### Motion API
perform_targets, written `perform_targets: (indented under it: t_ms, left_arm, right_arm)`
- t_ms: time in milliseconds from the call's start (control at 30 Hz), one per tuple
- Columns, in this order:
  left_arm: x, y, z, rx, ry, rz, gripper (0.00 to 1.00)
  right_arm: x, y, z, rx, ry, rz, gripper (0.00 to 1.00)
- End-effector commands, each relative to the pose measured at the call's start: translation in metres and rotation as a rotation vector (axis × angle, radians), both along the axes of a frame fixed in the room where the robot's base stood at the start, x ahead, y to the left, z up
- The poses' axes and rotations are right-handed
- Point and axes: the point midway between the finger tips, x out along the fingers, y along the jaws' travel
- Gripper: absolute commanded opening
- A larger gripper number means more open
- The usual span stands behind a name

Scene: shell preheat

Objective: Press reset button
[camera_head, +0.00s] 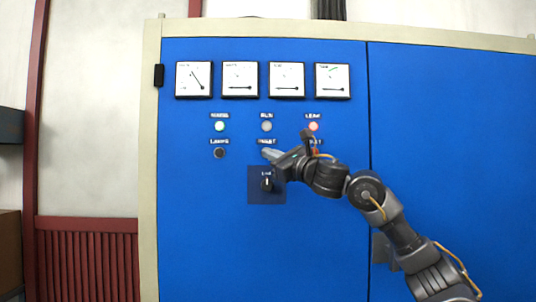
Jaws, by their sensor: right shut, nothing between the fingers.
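A blue control cabinet (200,230) fills the middle of the head view. A label that seems to read RESET (267,141) is in the middle of its lower row. My right arm comes in from the lower right. My left gripper is not in view.
Several white gauges (240,80) line the top. Below are a green lamp (219,126), a grey lamp (267,126) and a red lamp (313,126). A black button (219,153) sits left of the gripper. A dark switch plate (258,192) is just below it.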

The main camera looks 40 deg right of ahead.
Motion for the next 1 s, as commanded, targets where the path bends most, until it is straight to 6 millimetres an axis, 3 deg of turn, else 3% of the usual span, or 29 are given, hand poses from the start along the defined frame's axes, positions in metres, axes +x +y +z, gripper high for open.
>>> perform_targets:
  t_ms: [1000]
  left_arm:
    - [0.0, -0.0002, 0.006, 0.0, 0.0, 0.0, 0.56]
  right_arm:
    - [0.0103, -0.0066, 0.0003, 0.0, 0.001, 0.0, 0.0]
